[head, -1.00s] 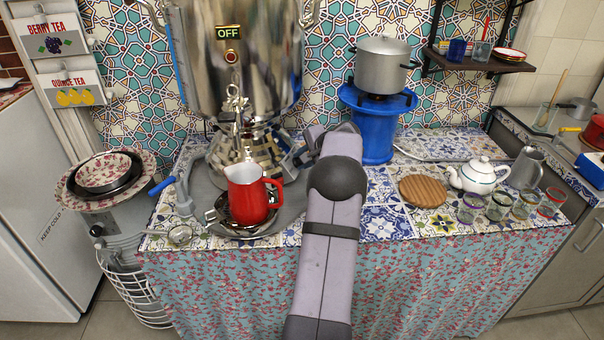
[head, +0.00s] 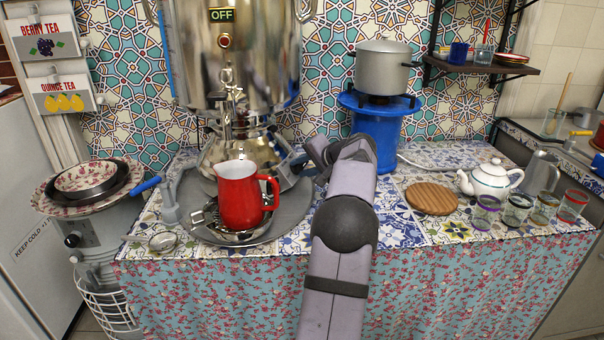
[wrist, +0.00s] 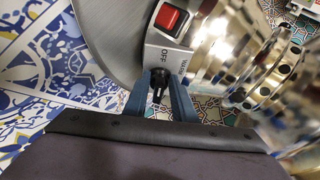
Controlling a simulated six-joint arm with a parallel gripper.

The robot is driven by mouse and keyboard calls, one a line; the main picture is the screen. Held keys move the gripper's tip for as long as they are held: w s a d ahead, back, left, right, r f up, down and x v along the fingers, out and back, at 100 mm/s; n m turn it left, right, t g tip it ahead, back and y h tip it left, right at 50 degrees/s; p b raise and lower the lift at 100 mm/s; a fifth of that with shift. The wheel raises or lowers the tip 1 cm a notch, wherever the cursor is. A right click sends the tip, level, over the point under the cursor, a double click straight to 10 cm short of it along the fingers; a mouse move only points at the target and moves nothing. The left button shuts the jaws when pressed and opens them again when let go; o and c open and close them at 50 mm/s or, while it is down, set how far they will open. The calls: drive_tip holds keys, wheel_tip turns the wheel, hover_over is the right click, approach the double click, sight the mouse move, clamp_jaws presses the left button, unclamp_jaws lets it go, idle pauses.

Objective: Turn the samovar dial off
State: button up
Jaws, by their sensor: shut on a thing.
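The samovar (head: 265,60) is a large shiny metal urn at the back left in the head view, with an OFF sign (head: 222,15) and a red light below it. In the wrist view its grey panel (wrist: 172,52) carries a red switch (wrist: 167,18) and the words OFF and WARM. My gripper (wrist: 158,80) has its blue-grey fingers on either side of the small black dial (wrist: 158,90) at the panel's lower edge, shut on it. The fingers partly cover the dial, and its pointer cannot be read. In the head view the dial is hidden.
A red pitcher (head: 240,195) stands on the tray in front of the samovar. A blue stove (head: 377,135) holds a grey pot (head: 383,65). A wooden board (head: 432,198), a white teapot (head: 490,180) and several glasses stand on the right.

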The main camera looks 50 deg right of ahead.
idle(0.4)
drive_tip(key=o, duration=0.7)
drive_tip(key=shift+s+r, duration=0.1)
drive_tip(key=shift+s, duration=0.05)
drive_tip(key=v, duration=0.7)
